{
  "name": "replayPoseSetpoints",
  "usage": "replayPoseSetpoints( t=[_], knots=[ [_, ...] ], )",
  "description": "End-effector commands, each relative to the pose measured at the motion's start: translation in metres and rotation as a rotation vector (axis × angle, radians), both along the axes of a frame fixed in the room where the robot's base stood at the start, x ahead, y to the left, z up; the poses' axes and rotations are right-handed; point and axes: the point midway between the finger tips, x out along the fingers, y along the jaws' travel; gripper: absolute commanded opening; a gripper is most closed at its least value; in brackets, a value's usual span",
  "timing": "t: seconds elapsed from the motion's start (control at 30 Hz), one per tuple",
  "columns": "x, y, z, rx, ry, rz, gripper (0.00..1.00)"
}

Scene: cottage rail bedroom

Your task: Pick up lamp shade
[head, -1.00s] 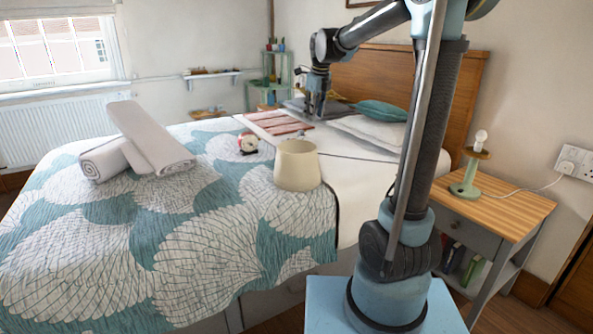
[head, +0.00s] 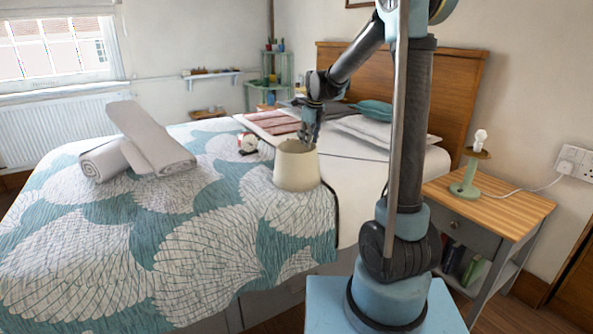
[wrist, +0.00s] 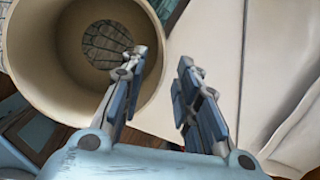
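The cream lamp shade (head: 295,168) stands upright on the bed, near the edge of the patterned cover. My gripper (head: 310,138) is just above its rim, at the right side of the opening. In the wrist view, the lamp shade (wrist: 30,60) shows its round open top at the left, with patterned cloth seen through it. My gripper (wrist: 160,65) is open there, its left finger over the shade's opening and its right finger outside over the white sheet. Nothing is between the fingers that I can see clearly gripped.
Rolled towels (head: 140,150) lie at the left. A bedside table (head: 490,207) with a bare lamp base (head: 468,178) stands at the right. Pillows (head: 380,128) lie by the headboard.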

Motion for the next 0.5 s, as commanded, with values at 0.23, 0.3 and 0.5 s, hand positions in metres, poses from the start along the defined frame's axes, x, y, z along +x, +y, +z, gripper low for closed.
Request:
replayPoseSetpoints(
  t=[0.23,0.3,0.5],
  knots=[
    [0.004,0.0,-0.032,0.0,0.0,0.0,0.29],
    [0.006,0.001,-0.039,0.0,0.0,0.0,0.29],
    [0.008,0.002,-0.047,0.0,0.0,0.0,0.29]
  ],
)
